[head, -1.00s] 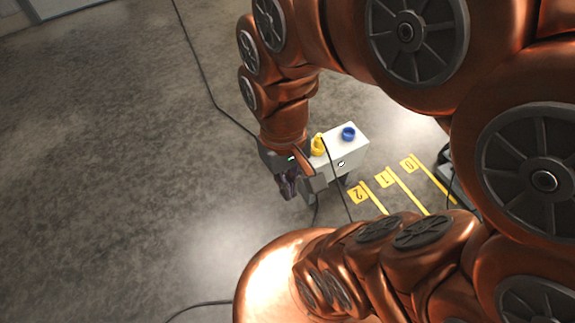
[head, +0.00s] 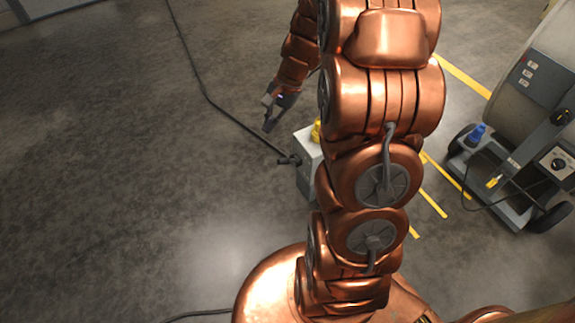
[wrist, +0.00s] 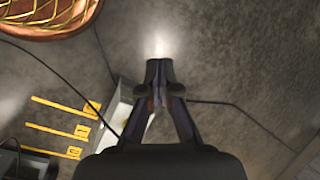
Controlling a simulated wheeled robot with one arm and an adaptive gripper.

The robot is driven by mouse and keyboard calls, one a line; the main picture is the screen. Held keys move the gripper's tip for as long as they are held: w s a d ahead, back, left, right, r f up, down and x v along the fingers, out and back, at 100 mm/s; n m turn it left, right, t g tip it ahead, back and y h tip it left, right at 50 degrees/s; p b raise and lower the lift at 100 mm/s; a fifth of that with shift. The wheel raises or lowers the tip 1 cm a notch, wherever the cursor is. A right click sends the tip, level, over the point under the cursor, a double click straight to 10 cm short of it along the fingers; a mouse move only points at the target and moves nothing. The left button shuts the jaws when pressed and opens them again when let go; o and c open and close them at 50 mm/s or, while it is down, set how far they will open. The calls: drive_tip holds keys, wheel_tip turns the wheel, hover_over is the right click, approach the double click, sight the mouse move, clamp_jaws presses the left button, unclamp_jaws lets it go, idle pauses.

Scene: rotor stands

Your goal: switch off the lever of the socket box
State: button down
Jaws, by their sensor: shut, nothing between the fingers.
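The white-grey socket box (head: 308,163) stands on the floor, its right part hidden behind my arm in the head view. Part of a yellow socket (head: 316,131) shows on top. I cannot make out the lever in either current view. My gripper (head: 269,124) is just beyond the box's upper left, apart from it, pointing down. In the wrist view my gripper (wrist: 159,66) has its fingertips together with nothing between them. The socket box (wrist: 117,112) shows there to the left of and partly behind the fingers.
A black cable (head: 226,113) runs over the floor to the box's left side. Yellow floor lines (head: 432,203) lie to the right, with numbered labels in the wrist view. A grey wheeled machine (head: 540,110) with a blue plug (head: 476,135) stands at the right.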

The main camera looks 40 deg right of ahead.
sight(284, 161)
drive_tip(key=w+d+f+m+t+b, duration=0.1)
drive_tip(key=d+f+m+b, duration=0.3)
drive_tip(key=d+f, duration=0.5)
drive_tip(key=w+d+f+m+t+b, duration=0.2)
drive_tip(key=d+f, duration=0.7)
drive_tip(key=f, duration=0.5)
drive_tip(key=w+m+b, duration=0.1)
drive_tip(key=w+b, duration=0.1)
drive_tip(key=b, duration=0.1)
drive_tip(key=shift+w+d+f+m, duration=0.15)
drive_tip(key=shift+d+f+m, duration=0.15)
drive_tip(key=shift+m, duration=0.1)
drive_tip(key=b+x, duration=0.4)
drive_tip(key=x, duration=1)
drive_tip(key=shift+w+a+r, duration=0.1)
drive_tip(key=shift+r, duration=0.05)
